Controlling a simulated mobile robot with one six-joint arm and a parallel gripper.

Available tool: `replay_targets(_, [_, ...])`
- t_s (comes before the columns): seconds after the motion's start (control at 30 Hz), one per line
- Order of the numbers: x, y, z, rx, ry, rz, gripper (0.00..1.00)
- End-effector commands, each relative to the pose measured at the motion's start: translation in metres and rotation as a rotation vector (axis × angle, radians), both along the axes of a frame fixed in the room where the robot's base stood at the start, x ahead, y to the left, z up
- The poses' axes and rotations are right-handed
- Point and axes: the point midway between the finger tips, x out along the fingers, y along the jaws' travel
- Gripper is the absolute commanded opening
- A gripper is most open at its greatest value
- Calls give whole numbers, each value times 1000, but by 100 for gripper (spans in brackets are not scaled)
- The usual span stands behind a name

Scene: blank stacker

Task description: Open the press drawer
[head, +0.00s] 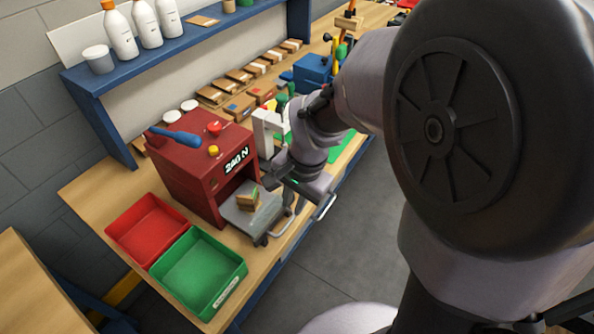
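The red press (200,160) stands on the wooden workbench, with a blue lever, a red button, a yellow button and a "240 N" label. Its grey drawer (236,216) sticks out of the front opening towards the bench's front edge. A small stack of wooden blocks (247,200) rests on the drawer. My gripper (292,200) is at the drawer's right front end, by a pale bar-like handle. The wrist hides part of this, and I cannot tell whether the fingers touch the handle or are closed.
A red tray (147,231) and a green tray (160,268) stand left of the press. Behind are cardboard boxes (240,76) and a blue shelf (150,58) with white bottles. My arm fills the right side. Floor (345,240) is clear in front of the bench.

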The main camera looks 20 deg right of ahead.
Motion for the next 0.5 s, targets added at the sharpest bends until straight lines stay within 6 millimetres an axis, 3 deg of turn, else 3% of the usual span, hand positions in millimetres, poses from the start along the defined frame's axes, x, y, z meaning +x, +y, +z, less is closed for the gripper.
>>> replay_targets(0.03, [-1, -2, 24, 0, -5, -2, 18])
replay_targets(0.2, [-9, -6, 67, 0, -3, 0, 18])
replay_targets(0.33, [-12, -8, 82, 0, 0, -2, 18])
replay_targets(0.5, [-13, -9, 86, 0, 1, -1, 18])
